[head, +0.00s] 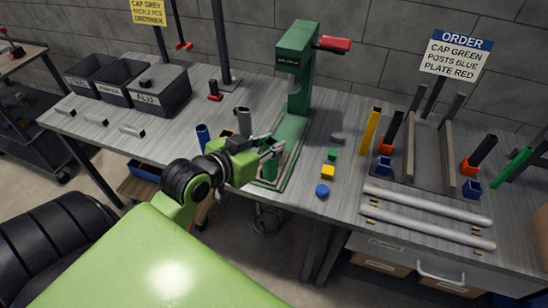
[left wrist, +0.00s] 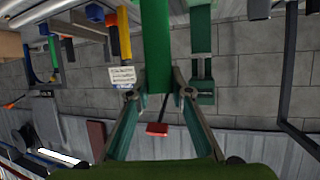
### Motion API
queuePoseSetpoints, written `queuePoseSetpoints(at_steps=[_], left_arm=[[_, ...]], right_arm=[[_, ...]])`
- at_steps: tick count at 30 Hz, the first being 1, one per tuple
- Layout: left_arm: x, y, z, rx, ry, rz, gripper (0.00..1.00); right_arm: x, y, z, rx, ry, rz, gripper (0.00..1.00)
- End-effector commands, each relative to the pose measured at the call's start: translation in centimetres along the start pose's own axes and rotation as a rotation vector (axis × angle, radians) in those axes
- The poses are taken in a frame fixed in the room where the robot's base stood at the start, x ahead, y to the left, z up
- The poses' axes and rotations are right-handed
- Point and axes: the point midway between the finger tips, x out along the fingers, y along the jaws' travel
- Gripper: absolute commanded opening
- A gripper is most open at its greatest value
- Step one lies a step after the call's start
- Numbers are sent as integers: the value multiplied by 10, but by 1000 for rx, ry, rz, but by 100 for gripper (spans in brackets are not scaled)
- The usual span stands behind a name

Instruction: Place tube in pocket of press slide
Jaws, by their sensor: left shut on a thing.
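My left gripper (head: 277,149) is shut on a green tube (head: 269,168) in front of the green press (head: 298,75). In the left wrist view the tube (left wrist: 157,45) stands between the two fingertips (left wrist: 159,92), gripped at one end. The tube looks upright in the head view, over the press's base and slide area (head: 290,140). I cannot tell whether its lower end is in the pocket, because the gripper and tube cover that spot. My right gripper is not in view.
The press has a red handle (head: 334,44). A blue tube (head: 203,137) and a grey tube (head: 243,121) stand left of it. Small blocks (head: 328,172) and a blue round piece (head: 322,190) lie right of it. Dark bins (head: 160,97) stand at the left; silver rails (head: 430,222) lie at the right.

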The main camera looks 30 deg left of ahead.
Motion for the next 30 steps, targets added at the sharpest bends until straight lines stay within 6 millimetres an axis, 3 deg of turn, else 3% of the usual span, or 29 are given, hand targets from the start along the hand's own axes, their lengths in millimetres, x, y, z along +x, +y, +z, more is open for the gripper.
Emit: queuePoseSetpoints(at_steps=[6,13,16,24,30], left_arm=[[-11,-31,-19,-81,14,-188,0],[-10,-47,-24,-118,20,-269,0],[9,-53,-22,-119,20,-274,0],[75,-72,-25,-119,15,-272,0],[117,-80,-2,-118,13,-272,0]], right_arm=[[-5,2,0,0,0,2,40],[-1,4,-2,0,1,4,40],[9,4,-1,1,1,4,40],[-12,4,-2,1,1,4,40],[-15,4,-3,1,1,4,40]])
